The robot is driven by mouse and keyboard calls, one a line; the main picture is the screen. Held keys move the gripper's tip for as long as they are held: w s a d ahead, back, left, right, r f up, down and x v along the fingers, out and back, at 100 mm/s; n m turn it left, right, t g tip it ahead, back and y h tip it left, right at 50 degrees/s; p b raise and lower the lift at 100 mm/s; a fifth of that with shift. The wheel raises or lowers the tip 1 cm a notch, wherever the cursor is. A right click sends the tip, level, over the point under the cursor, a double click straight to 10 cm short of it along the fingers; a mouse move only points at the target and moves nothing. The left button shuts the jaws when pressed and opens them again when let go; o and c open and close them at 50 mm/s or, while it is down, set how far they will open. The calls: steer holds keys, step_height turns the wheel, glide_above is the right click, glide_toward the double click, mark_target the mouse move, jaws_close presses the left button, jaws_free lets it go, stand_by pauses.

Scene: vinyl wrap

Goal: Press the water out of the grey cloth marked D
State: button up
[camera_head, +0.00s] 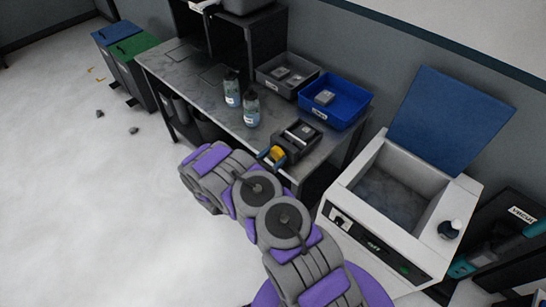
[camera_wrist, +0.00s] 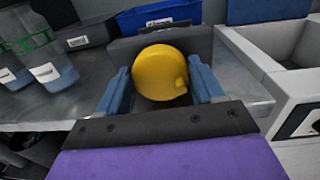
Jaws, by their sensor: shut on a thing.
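My gripper (camera_wrist: 165,85) has its two blue fingers on either side of a round yellow knob (camera_wrist: 158,72) and is shut on it. In the head view, the yellow knob (camera_head: 277,154) is at the front of a dark box-shaped device (camera_head: 309,148) near the bench's right end. A light grey piece (camera_head: 300,131) shows on top of this device; I cannot tell whether it is a cloth. Small grey pieces lie in the grey tray (camera_head: 263,83) and the blue tray (camera_head: 350,116). No letter D is readable on any of them.
Two bottles (camera_head: 232,90) (camera_head: 251,108) with bluish liquid stand on the bench (camera_head: 196,84) left of the device. A white basin (camera_head: 452,190) with a raised blue lid (camera_head: 448,117) stands to the right. Green and blue bins (camera_head: 133,55) are at far left. The left floor is mostly clear.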

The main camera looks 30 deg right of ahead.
steer(key=shift+m, duration=0.4)
steer(key=o, duration=1)
steer(key=shift+w+f, duration=0.1)
steer(key=shift+o, duration=0.2)
steer(key=p+v, duration=0.2)
steer(key=v, duration=1.5)
steer(key=shift+a+p, duration=0.25)
steer(key=shift+p, duration=0.05)
